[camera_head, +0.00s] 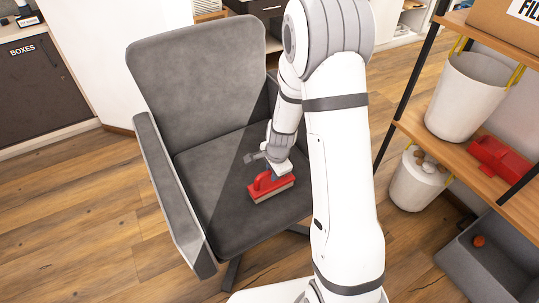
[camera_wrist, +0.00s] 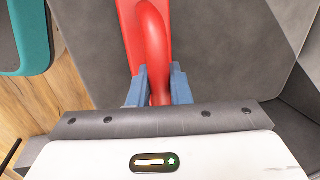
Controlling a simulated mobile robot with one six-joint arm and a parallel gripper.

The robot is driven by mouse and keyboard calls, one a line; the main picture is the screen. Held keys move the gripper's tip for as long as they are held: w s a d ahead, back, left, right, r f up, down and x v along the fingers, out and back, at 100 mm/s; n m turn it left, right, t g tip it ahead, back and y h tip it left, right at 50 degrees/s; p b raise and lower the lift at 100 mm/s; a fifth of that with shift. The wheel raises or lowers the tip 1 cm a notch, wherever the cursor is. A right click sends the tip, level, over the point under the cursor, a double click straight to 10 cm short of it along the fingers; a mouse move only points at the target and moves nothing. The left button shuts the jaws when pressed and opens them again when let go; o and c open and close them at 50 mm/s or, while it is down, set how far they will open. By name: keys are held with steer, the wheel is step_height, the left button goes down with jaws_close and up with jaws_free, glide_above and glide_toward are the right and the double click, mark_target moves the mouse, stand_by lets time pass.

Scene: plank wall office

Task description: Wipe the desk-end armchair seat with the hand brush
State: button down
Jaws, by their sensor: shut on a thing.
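The grey armchair (camera_head: 200,80) stands in front of me, its seat (camera_head: 215,205) facing up and partly in shadow. A red hand brush (camera_head: 271,187) with a pale bristle edge is at the right-front part of the seat. It seems to rest on the seat, though the exact contact is hard to tell. My gripper (camera_head: 270,168) is above the brush. In the wrist view my gripper's blue fingers (camera_wrist: 158,88) are shut on the red handle of the brush (camera_wrist: 150,40), with grey seat fabric behind it. My arm hides the chair's right side.
A wooden shelf (camera_head: 455,150) on the right holds a white bucket (camera_head: 465,95) and a red item (camera_head: 499,158). Another white bucket (camera_head: 417,182) and a grey bin (camera_head: 480,262) are below. The chair's left armrest (camera_head: 172,190) borders the seat. Wooden floor at left is clear.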

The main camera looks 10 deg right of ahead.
steer(key=shift+s+a+r+p, duration=0.1)
steer(key=shift+s+a+p, duration=0.1)
steer(key=shift+a, duration=0.25)
steer(key=shift+s+a+p, duration=0.1)
steer(key=shift+a+p, duration=0.05)
steer(key=shift+a, duration=0.3)
step_height(320, 180, up, 3)
steer(key=shift+a+f+p, duration=0.1)
steer(key=shift+p, duration=0.8)
step_height(320, 180, up, 5)
steer(key=p, duration=0.5)
steer(key=shift+r, duration=0.2)
